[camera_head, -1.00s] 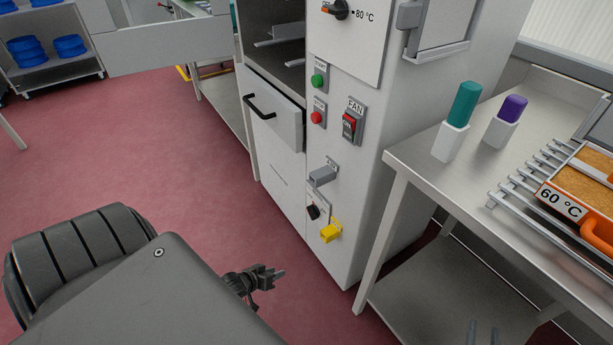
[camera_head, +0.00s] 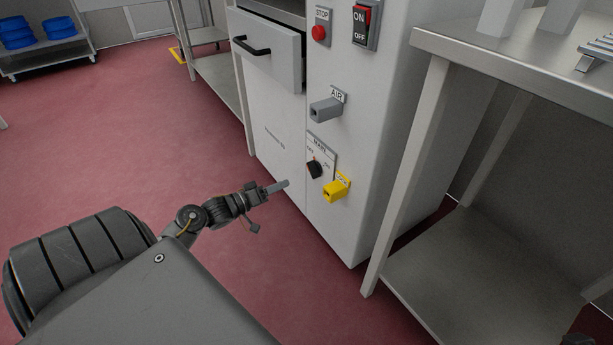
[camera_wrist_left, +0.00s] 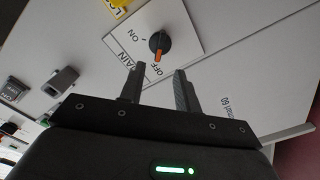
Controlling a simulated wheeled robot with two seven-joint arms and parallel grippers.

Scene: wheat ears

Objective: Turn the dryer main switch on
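The dryer main switch is a black rotary knob (camera_head: 314,169) on a white MAIN plate, low on the dryer's front. In the left wrist view the knob (camera_wrist_left: 159,43) has an orange mark pointing at the word OFF; ON is printed to one side. My left gripper (camera_head: 284,185) is left of the knob in the head view, apart from it. In the left wrist view the left gripper (camera_wrist_left: 158,75) is open, its two fingers pointing toward the knob with nothing between them. A dark shape at the head view's bottom right corner is too cut off to identify as my right gripper.
A yellow block-like part (camera_head: 335,190) sits close right of the knob. A grey AIR handle (camera_head: 325,110) juts out above it. Higher are a red STOP button (camera_head: 319,33) and a fan switch (camera_head: 364,24). A steel table (camera_head: 520,60) stands at right.

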